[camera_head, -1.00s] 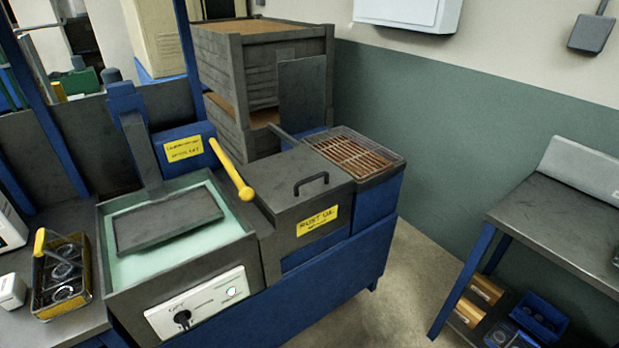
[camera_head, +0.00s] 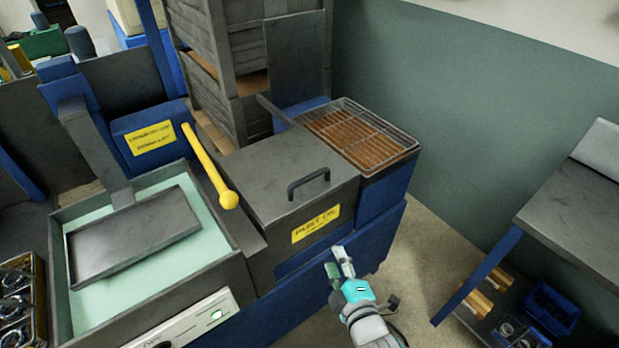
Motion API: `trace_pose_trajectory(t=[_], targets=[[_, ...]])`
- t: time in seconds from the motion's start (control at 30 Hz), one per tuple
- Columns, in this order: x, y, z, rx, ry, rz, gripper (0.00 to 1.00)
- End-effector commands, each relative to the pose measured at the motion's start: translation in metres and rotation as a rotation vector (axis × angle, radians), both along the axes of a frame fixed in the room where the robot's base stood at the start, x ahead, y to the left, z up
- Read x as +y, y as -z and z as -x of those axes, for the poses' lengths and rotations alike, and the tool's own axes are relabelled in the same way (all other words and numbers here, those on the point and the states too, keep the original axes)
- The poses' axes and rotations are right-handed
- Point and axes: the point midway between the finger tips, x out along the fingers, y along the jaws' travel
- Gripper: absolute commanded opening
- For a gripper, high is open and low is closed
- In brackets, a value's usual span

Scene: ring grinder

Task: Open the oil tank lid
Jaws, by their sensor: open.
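The oil tank lid (camera_head: 260,170) is a flat dark grey plate lying closed on the tank with the yellow rust oil label (camera_head: 316,224). Its dark bar handle (camera_head: 309,182) stands up near the front right edge. My gripper (camera_head: 341,264) is at the lower middle, in front of the tank and lower in the picture than the handle. It is open, empty and apart from the lid. The inside of the tank is hidden under the lid.
Left of the lid is a wash basin (camera_head: 240,272) with a tilted tray (camera_head: 135,240) and a yellow lever (camera_head: 205,165). A wire rack (camera_head: 358,135) adjoins on the right. A metal table (camera_head: 577,222) stands at the right, with open floor between.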

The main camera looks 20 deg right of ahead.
Motion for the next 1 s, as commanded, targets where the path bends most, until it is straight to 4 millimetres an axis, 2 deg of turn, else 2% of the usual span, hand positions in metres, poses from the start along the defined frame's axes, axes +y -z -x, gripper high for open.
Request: trace_pose_trajectory(t=[0.03,0.2,0.3,0.43,0.57,0.73,1.0], targets=[[0.001,-0.012,-0.02,-0.01,-0.006,0.052,0.41],[0.002,-0.045,-0.068,-0.012,-0.02,0.232,0.41],[0.002,-0.062,-0.089,-0.01,-0.025,0.313,0.41],[0.002,-0.077,-0.105,-0.007,-0.03,0.383,0.41],[0.002,-0.083,-0.113,-0.004,-0.03,0.413,0.41],[0.001,-0.081,-0.127,-0.002,-0.031,0.417,0.41],[-0.004,-0.072,-0.173,-0.003,-0.029,0.417,0.41]])
